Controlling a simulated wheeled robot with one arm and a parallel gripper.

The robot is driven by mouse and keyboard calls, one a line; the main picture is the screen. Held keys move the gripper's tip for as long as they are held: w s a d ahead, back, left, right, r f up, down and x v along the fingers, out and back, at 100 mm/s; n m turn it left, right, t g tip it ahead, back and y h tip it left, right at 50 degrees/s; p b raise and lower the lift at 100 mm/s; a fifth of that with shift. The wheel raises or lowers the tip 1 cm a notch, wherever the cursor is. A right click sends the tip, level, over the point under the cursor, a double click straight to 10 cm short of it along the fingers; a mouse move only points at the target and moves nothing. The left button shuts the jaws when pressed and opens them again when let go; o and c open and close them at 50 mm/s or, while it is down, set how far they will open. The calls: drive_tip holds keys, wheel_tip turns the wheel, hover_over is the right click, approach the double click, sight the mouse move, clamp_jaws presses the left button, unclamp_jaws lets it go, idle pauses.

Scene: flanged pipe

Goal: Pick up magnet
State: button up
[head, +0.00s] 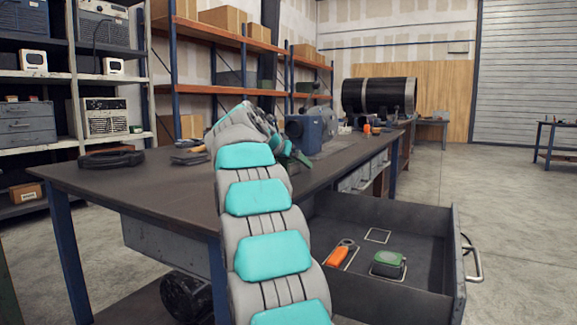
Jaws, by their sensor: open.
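An open drawer (412,235) under the workbench holds an orange tool (341,254) and a small green block-like object (387,263) with a dark lower part. Neither is clearly recognisable as the magnet, and I see no other thing that I can name as it. My arm rises in front of the bench and bends over its top. My gripper (299,157) is small and partly hidden at the arm's far end, beside a blue-grey machine (304,133). It is open, and no object shows in it.
The workbench (130,182) has a black case (112,159) and small tools (190,156) on top. An empty white outline (377,236) marks the drawer floor. A large dark pipe (378,95) lies farther back.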

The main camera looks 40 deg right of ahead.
clamp_jaws()
idle(0.8)
